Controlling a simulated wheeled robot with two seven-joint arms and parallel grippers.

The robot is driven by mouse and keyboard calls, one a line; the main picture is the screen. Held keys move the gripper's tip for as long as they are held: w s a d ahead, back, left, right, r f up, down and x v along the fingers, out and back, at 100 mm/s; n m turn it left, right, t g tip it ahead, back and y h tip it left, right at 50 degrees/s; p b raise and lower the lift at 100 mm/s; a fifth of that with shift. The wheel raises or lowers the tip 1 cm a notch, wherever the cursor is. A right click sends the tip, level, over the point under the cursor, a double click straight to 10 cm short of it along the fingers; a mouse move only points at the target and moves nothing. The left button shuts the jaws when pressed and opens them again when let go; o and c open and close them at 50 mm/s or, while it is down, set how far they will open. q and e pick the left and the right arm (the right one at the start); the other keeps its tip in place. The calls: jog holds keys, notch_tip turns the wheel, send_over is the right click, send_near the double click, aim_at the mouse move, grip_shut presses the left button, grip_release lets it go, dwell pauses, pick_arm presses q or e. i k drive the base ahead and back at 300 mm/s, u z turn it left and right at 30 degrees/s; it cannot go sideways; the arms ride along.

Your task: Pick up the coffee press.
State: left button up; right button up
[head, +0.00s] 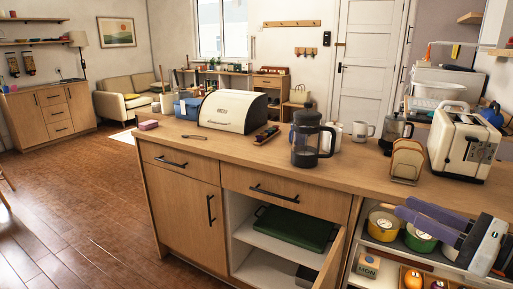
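The coffee press (306,140) is a dark-framed glass jug with a lid and a handle on its right side. It stands upright on the wooden counter (225,152), near the front edge. My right gripper (403,206) is at the lower right, in front of the counter and to the right of and below the press, apart from it. Its two purple fingers point left and lie close together in this view. I cannot tell whether there is a gap between them. No object shows between them. My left gripper is out of view.
A bread bin (232,111) stands left of the press. White mugs (360,131), a glass kettle (393,132), a bread rack (406,161) and a toaster (459,145) stand to its right. Below, a cabinet is open, with a green case (293,228). Pots (383,225) sit on a shelf.

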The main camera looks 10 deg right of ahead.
aim_at(306, 135)
jog(key=u, duration=1.5)
jog(key=i, duration=2.6)
jog(key=z, duration=2.9)
jog(key=i, duration=1)
jog(key=u, duration=0.05)
